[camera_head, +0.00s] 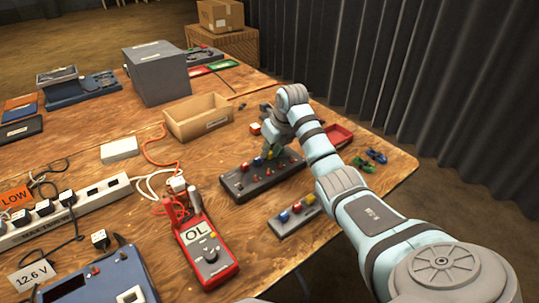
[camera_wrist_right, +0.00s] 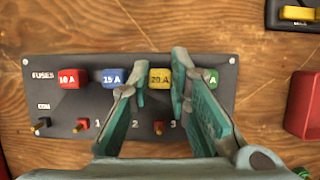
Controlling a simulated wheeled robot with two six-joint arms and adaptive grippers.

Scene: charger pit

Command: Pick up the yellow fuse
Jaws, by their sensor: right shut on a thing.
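The yellow fuse (camera_wrist_right: 160,77), marked 20 A, stands in the dark fuse panel (camera_wrist_right: 50,97), between a blue fuse (camera_wrist_right: 113,77) and a green one (camera_wrist_right: 212,79). My right gripper (camera_wrist_right: 160,80) is shut on it, with one finger on each side. In the head view my right gripper (camera_head: 274,150) is down at the far side of the panel (camera_head: 240,191) and hides the yellow fuse. The fuse looks seated in its row. My left gripper is out of view.
A red fuse (camera_wrist_right: 72,78) stands at the panel's left end. A small block with coloured pieces (camera_head: 278,224) lies nearer me, beside a red multimeter (camera_head: 205,250). A wooden tray (camera_head: 190,128) stands behind the panel, and a red tray (camera_head: 339,134) to its right.

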